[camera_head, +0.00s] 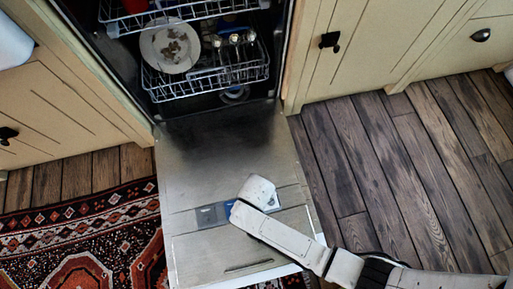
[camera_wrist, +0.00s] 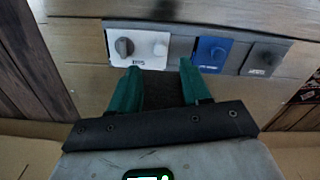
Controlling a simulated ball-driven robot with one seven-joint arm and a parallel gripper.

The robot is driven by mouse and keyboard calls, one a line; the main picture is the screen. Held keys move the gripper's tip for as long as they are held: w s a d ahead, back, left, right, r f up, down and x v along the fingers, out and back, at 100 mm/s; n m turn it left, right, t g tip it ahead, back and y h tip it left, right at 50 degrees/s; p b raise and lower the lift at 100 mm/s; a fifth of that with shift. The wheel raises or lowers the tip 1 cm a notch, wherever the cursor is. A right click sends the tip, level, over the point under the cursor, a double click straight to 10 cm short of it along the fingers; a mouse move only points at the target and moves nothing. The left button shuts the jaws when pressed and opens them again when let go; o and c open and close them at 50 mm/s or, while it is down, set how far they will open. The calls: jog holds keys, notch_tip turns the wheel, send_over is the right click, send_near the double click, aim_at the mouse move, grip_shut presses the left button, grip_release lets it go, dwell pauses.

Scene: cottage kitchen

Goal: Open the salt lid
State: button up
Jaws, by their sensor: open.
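The dishwasher door (camera_head: 228,165) is folded down flat. A panel (camera_wrist: 182,40) set into it holds three lids in a row in the wrist view. The left lid (camera_wrist: 151,47) is white with a dark grey knob, the middle lid (camera_wrist: 207,57) is blue with a blue knob, and the right lid (camera_wrist: 263,58) is dark grey. Their labels are too small to read, so I cannot tell which is salt. My gripper (camera_wrist: 160,66) has two green fingers, open and empty, near the panel's lower edge below the white and blue lids. In the head view my arm hides the fingers and part of the panel.
The wire racks (camera_head: 212,75) inside the dishwasher hold a dirty plate (camera_head: 170,46) and other dishes. Cream cabinets (camera_head: 365,50) stand on both sides. A patterned rug (camera_head: 85,240) lies to the left of the door, and bare wooden floor (camera_head: 400,150) to the right.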

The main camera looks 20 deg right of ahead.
notch_tip(320, 180, down, 5)
jog(key=shift+f+b, duration=0.15)
jog(key=shift+b, duration=0.95)
jog(key=shift+c, duration=0.3)
grip_shut()
